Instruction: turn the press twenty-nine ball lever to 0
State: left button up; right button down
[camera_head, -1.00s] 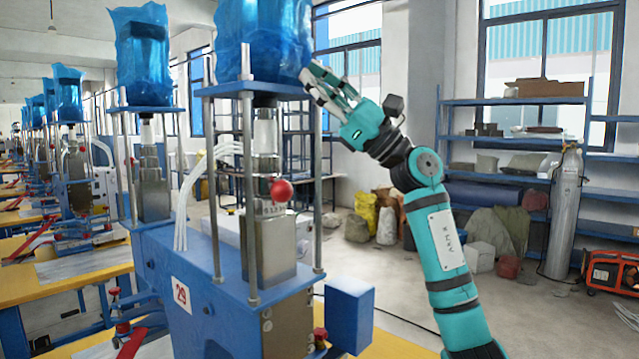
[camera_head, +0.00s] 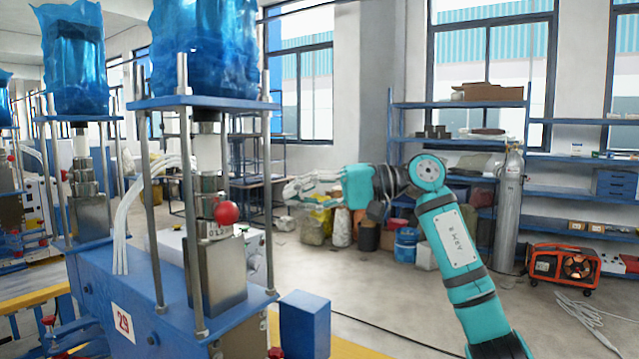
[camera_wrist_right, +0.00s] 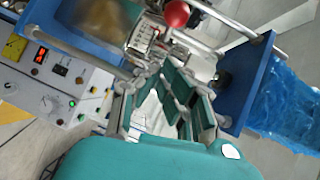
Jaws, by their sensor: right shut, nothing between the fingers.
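The press with the number 29 plate (camera_head: 122,322) stands at the left in the head view. Its red ball lever (camera_head: 226,212) sits on the front of the press column, just above a numbered dial (camera_head: 217,231). In the right wrist view the red ball (camera_wrist_right: 176,13) is at the top, beside the dial (camera_wrist_right: 146,38). My right gripper (camera_head: 288,190) is shut and empty, to the right of the ball and a little higher in the picture, apart from it. In the wrist view the fingers (camera_wrist_right: 165,75) reach toward the dial. My left gripper is not in view.
Upright steel rods (camera_head: 268,200) flank the press column, and a blue bag (camera_head: 204,45) covers its top. A blue block (camera_head: 305,322) juts out at the lower right. A control panel with knobs (camera_wrist_right: 50,85) shows in the wrist view.

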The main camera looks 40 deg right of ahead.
aim_at(217, 207)
pick_arm(q)
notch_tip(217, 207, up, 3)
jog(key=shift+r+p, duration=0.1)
jog(key=shift+p, duration=1.15)
pick_arm(e)
jog(key=w+a+f, duration=0.1)
jog(key=a, duration=0.5)
jog(key=shift+w+a+f, duration=0.15)
jog(key=shift+w+a, duration=0.15)
jog(key=shift+a, duration=0.05)
jog(key=shift+a, duration=0.1)
